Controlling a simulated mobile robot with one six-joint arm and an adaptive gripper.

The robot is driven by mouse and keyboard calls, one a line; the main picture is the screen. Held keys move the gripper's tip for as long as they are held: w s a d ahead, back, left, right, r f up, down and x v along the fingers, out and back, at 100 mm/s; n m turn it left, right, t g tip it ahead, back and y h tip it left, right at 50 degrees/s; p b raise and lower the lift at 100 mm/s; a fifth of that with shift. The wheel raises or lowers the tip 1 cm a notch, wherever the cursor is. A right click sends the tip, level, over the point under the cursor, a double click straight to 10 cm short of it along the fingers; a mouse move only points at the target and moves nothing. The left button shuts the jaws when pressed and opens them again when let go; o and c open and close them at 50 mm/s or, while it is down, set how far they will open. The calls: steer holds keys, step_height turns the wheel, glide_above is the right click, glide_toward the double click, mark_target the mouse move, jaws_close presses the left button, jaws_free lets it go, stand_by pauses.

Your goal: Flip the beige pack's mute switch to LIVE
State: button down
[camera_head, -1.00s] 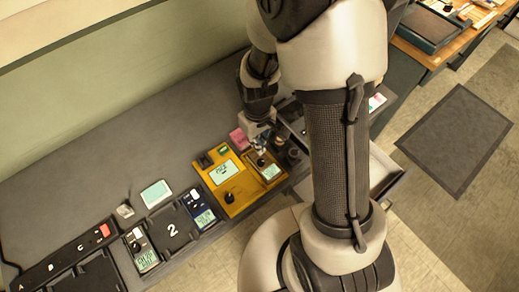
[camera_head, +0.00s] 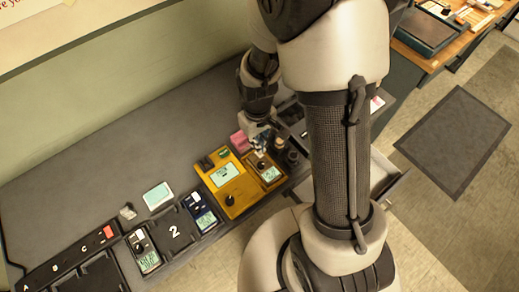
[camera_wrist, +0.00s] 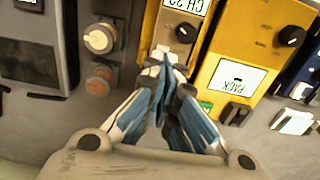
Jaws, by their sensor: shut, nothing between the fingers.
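The beige pack (camera_head: 253,163) sits at the right side of the yellow unit (camera_head: 240,205) in the head view. In the wrist view the beige pack (camera_wrist: 197,48) shows a lit display reading CH and a number, and a black knob (camera_wrist: 186,33). A small pale part (camera_wrist: 160,49) lies right at my fingertips; I cannot tell whether it is the mute switch or how it is set. My gripper (camera_wrist: 164,62) is shut and empty, its blue-grey fingers together at the pack's near end. In the head view my gripper (camera_head: 261,147) is above the pack's back end.
The yellow unit's PACK display (camera_wrist: 238,77) and black knob (camera_wrist: 291,36) are beside the fingers. Two round knobs (camera_wrist: 100,39) stand on the other side. A dark plate marked 2 (camera_head: 174,232) and a blue pack (camera_head: 203,214) are further left. A pink block (camera_head: 239,141) sits behind.

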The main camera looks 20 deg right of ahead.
steer(key=shift+r+p, duration=1.55)
steer(key=shift+r, duration=0.6)
steer(key=s+r+m+t, duration=0.2)
steer(key=s+r, duration=0.2)
steer(key=r, duration=1.1)
steer(key=s+r+m+t, duration=0.1)
steer(key=s+r+t, duration=0.1)
steer(key=s+r, duration=0.7)
steer(key=shift+s+r+m+t, duration=0.25)
steer(key=shift+s+m+t, duration=0.05)
steer(key=shift+s, duration=0.75)
